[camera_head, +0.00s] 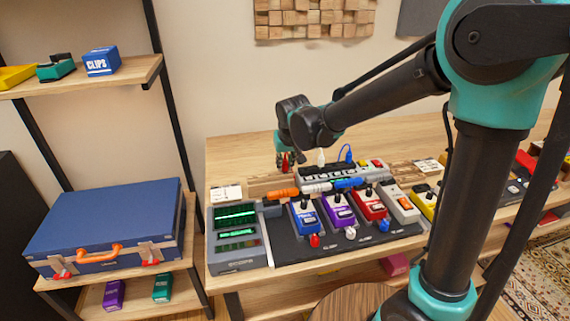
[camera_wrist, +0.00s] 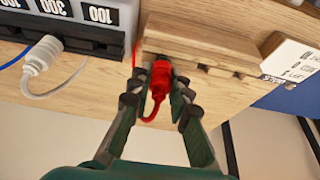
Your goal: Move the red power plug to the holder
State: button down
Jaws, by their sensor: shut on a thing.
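The red power plug (camera_wrist: 160,78) is between the two fingers of my gripper (camera_wrist: 158,88) in the wrist view, with its red cable looping below it. My gripper is shut on it. The wooden holder (camera_wrist: 205,48), a block with notches along its edge, lies right by the plug, which is at its left end. I cannot tell whether the plug touches the holder or sits in a notch. In the head view my gripper (camera_head: 284,161) is above the back of the table, over the holder (camera_head: 262,187), and the plug shows as a small red spot.
A power strip (camera_head: 325,174) with a white plug (camera_head: 321,157) and a blue plug (camera_head: 348,154) stands right of the holder. Several pedals, such as a blue one (camera_head: 305,218), stand in front. A white label card (camera_head: 226,193) is left of the holder.

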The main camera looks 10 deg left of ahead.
jog(key=shift+f, duration=0.1)
dwell(0.3)
jog(key=c, duration=1.3)
grip_release()
jog(key=shift+c, duration=0.2)
jog(key=o, duration=0.4)
jog(key=shift+r, duration=3.5)
